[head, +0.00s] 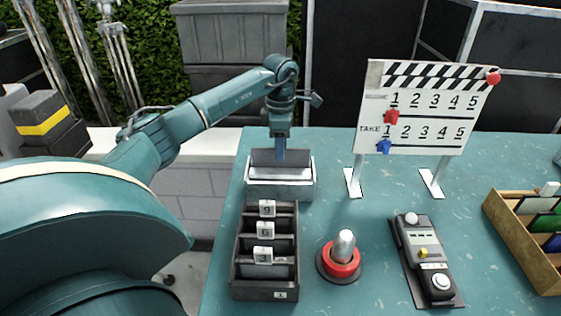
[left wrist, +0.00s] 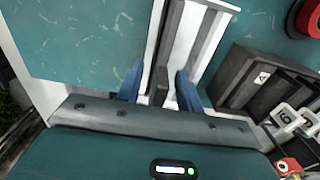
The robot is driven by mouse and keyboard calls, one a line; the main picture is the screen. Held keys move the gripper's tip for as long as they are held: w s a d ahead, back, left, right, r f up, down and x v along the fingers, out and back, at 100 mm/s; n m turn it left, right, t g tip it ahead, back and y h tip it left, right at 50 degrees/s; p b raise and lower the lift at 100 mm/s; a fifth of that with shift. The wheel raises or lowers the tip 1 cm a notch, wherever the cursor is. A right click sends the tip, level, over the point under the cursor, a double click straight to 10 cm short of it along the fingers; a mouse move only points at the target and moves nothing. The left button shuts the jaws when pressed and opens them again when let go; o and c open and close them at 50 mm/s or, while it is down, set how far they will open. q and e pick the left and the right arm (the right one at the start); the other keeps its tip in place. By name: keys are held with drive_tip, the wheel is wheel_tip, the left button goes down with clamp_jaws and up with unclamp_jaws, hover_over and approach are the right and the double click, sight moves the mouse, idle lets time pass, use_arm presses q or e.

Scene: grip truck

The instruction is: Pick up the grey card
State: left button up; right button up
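A dark grey upright plate, which looks like the grey card (head: 300,158), stands in a pale holder (head: 280,191) at the table's back left. In the left wrist view my left gripper (left wrist: 159,88) is open. Its two blue fingers stand apart, on either side of a grey upright edge (left wrist: 160,86), with gaps visible. The holder's white rim (left wrist: 152,45) runs alongside. My right gripper is out of view.
A black rack with numbered blocks (head: 264,292) stands just in front of the holder. A red-based knob (head: 339,268), a control box (head: 424,258), a clapperboard on feet (head: 427,105) and a wooden card box (head: 513,236) stand to the right. The table (head: 330,150) is clear between holder and clapperboard.

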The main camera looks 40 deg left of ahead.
use_arm(q)
drive_tip(key=shift+f, duration=0.1)
clamp_jaws()
idle(0.3)
